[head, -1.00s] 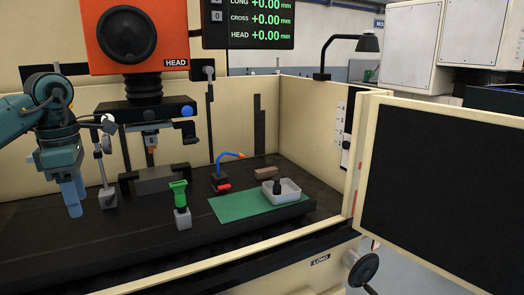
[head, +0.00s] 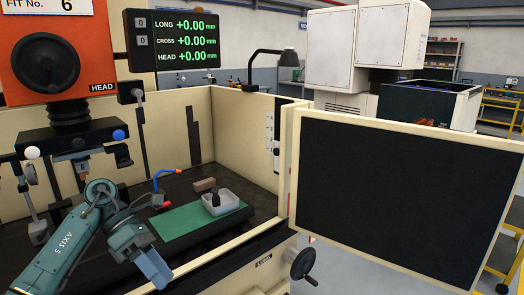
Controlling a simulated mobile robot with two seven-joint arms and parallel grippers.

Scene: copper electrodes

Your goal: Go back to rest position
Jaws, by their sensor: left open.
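My left gripper (head: 153,268) hangs at the lower left, in front of the machine's tank, with its blue fingers pointing down. It is open and nothing shows between the fingers. My left arm hides part of the black worktable. My right gripper is not in view.
The open tank door (head: 385,195) stands on the right, with a handwheel (head: 304,264) at its lower left. A black lamp (head: 278,62) rises from the back wall.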

